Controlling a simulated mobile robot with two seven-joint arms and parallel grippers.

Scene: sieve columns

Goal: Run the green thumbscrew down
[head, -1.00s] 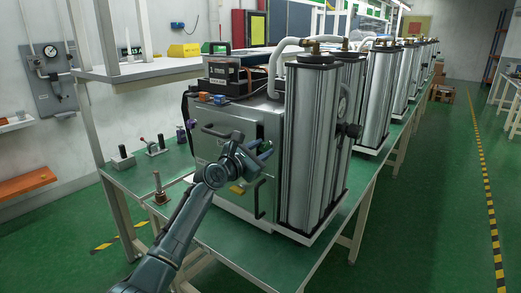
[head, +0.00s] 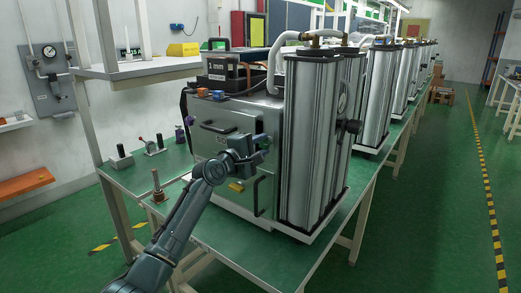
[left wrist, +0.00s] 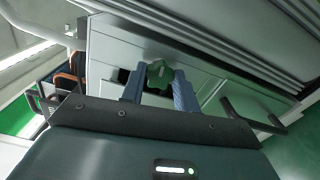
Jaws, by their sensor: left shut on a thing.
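The green thumbscrew (left wrist: 160,73) has a lobed head and shows between my left fingertips in the left wrist view. My left gripper (left wrist: 160,88) is shut on it, with one blue-grey finger on each side. In the head view my left gripper (head: 262,142) is at the front of the grey cabinet (head: 222,150), close to the tall ribbed column. The thumbscrew is mostly hidden by the fingers there, and its shank and seat cannot be made out. My right gripper is in neither view.
The ribbed metal column (head: 310,145) stands just right of my gripper. A yellow knob (head: 237,186) and black handles are on the cabinet front. A brass-coloured post (head: 158,187) stands on the green bench at left. The aisle at right is clear.

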